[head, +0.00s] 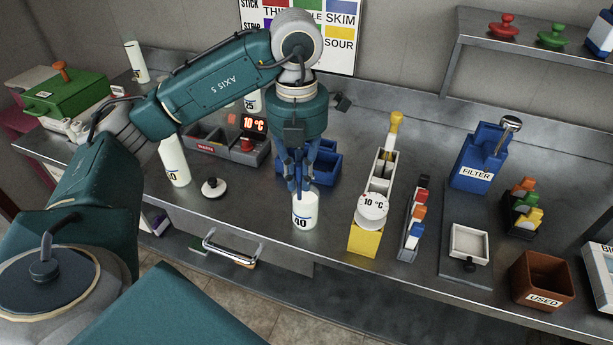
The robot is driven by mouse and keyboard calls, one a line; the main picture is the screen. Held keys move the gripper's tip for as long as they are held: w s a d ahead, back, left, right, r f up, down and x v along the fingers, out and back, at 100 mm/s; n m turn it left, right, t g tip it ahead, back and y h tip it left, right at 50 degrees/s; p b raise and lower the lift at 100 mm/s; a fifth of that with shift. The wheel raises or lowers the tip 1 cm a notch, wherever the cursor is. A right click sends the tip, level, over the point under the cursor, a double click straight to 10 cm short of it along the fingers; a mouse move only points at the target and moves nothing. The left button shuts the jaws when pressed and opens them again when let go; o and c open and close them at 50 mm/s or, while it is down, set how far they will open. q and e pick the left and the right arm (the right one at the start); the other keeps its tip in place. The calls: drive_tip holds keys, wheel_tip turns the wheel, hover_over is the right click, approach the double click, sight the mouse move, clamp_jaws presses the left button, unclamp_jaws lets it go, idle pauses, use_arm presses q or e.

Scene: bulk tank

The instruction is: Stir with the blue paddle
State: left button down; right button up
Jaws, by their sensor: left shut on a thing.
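My left gripper (300,181) is above the white container marked 40 (305,212), near the front edge of the steel counter. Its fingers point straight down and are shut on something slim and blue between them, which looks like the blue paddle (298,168). The fingers hide most of it. Its lower end meets the container's mouth, and I cannot see how far inside it reaches. The container stands upright. My right gripper is not in view.
A white lid with a black knob (213,187) and another white container (174,160) stand to the left. A blue bin (323,165) is behind the gripper. To the right are a yellow-based holder (363,240), a rack of coloured pieces (413,220) and a brown USED box (543,281).

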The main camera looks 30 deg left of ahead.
use_arm(q)
drive_tip(key=shift+w+d, duration=0.25)
drive_tip(key=shift+d, duration=0.4)
wheel_tip(320, 180, up, 12)
drive_tip(key=p, duration=1)
drive_tip(key=shift+f, duration=0.2)
